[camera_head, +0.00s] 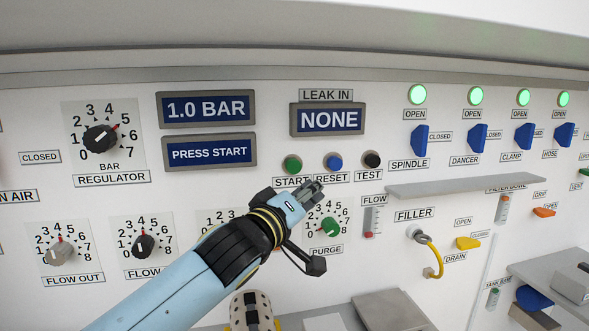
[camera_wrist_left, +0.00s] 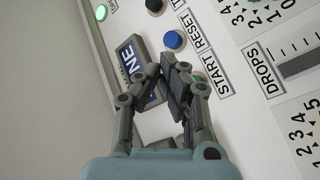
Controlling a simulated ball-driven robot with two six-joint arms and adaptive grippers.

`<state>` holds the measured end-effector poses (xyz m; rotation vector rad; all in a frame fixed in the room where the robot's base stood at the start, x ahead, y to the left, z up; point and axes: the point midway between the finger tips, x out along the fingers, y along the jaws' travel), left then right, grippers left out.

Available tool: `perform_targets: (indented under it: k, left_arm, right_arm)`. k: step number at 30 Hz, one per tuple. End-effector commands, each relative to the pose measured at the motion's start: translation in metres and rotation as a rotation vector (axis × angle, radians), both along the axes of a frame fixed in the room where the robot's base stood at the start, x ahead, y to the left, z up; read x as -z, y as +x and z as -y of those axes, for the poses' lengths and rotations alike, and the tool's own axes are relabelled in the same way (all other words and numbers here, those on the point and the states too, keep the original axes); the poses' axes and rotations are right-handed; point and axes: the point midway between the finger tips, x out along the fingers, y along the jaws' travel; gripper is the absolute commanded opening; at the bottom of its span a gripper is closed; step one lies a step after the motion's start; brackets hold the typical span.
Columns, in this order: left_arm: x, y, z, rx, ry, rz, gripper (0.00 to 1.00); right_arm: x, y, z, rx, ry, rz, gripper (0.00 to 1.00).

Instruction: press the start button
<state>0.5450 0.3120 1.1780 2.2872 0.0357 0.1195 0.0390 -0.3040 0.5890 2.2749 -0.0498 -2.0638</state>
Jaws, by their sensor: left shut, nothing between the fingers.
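The green start button (camera_head: 292,164) sits on the white panel above the START label, below the displays. In the left wrist view the start button (camera_wrist_left: 197,79) is mostly hidden behind the fingers. My left gripper (camera_head: 312,188) is shut and empty, just below and right of the start button in the head view. Its fingertips (camera_wrist_left: 165,70) meet in front of the panel in the wrist view; I cannot tell that they touch anything. The PRESS START display (camera_head: 209,152) is lit.
The blue reset button (camera_head: 333,162) and black test button (camera_head: 371,160) are close beside the start button. The green purge knob (camera_head: 331,227) sits below. A grey shelf (camera_head: 460,185) juts out at right, above the filler hose (camera_head: 438,262).

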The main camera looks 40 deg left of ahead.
Motion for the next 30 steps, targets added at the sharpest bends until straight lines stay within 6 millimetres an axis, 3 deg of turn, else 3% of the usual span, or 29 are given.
perform_targets:
  k: [13, 30]
  left_arm:
    - [0.001, 0.006, -0.007, 0.000, 0.001, -0.003, 0.00]
    - [0.002, 0.051, -0.061, -0.001, 0.000, -0.004, 0.00]
  right_arm:
    - [0.001, 0.000, 0.001, 0.000, -0.001, 0.000, 0.39]
    - [0.005, 0.000, 0.004, -0.002, -0.005, 0.000, 0.39]
